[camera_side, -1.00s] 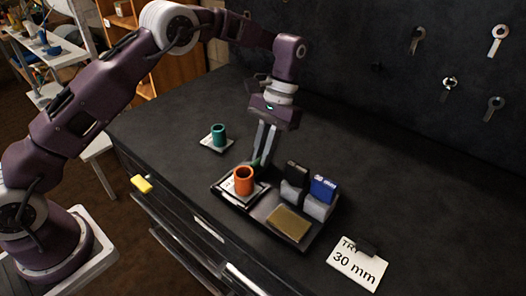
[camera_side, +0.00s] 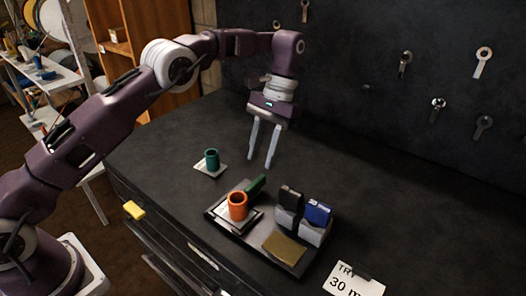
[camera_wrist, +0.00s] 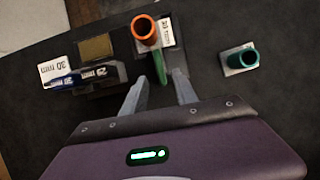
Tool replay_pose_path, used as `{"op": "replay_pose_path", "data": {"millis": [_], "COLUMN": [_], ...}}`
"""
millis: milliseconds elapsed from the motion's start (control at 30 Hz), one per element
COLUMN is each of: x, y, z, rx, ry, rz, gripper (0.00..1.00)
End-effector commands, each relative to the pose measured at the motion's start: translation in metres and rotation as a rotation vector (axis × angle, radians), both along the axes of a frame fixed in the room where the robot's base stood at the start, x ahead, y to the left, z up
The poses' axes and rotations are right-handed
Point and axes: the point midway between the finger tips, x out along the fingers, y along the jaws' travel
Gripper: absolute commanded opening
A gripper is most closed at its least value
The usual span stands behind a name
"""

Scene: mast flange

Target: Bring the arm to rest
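My gripper (camera_side: 262,162) hangs above the black bench top behind the tray, with its two fingers apart and nothing between them. In the wrist view my gripper (camera_wrist: 160,92) also shows spread fingers. A dark green piece (camera_side: 256,186) stands at the back of the tray, below the fingertips and apart from them. It shows in the wrist view (camera_wrist: 159,66) just beyond the fingertips. An orange ring-like cylinder (camera_side: 238,206) sits in front of it on the tray. A teal cylinder (camera_side: 211,159) stands on a white card to the left.
The dark tray (camera_side: 225,222) also holds a black block (camera_side: 290,198) and a blue block (camera_side: 318,212) in grey holders, and a tan pad (camera_side: 284,247). A "30 mm" card (camera_side: 350,284) lies at the right front. Tools hang on the back wall. The bench right of the gripper is clear.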

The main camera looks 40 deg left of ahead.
Motion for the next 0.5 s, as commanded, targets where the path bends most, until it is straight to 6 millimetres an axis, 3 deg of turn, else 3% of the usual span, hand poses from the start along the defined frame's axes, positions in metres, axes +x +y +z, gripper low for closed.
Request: {"op": "replay_pose_path", "data": {"millis": [433, 500], "x": [0.003, 0.001], "y": [0.000, 0.002], "z": [0.011, 0.025], "rx": [-0.001, -0.005], "ry": [-0.002, -0.027], "rz": [-0.001, 0.004], "gripper": [0.35, 0.35]}}
